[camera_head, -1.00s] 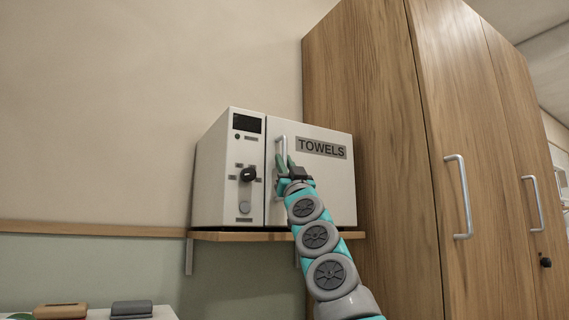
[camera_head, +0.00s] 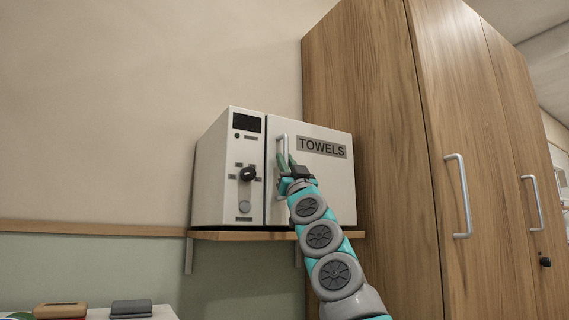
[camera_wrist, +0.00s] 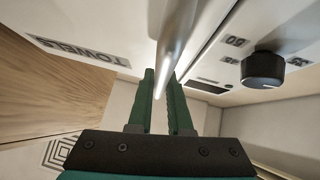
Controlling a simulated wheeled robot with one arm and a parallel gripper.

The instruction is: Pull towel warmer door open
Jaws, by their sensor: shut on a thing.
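The white towel warmer (camera_head: 215,175) stands on a wall shelf in the head view. Its door (camera_head: 330,190) carries a TOWELS label (camera_head: 321,148) and looks closed, flush with the front. The silver upright door handle (camera_head: 281,143) is at the door's left edge; it also shows in the wrist view (camera_wrist: 180,40). My gripper (camera_head: 287,163) is at the handle's lower part. In the wrist view the green fingers (camera_wrist: 164,95) are on both sides of the handle bar, shut on it. The head view hides part of the handle behind the fingers.
A black knob (camera_head: 248,174) is on the control panel left of the door. A tall wooden cabinet (camera_head: 370,110) stands close on the right, with silver handles (camera_head: 460,195). The wooden shelf (camera_head: 230,235) runs under the warmer. Small items lie at the lower left.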

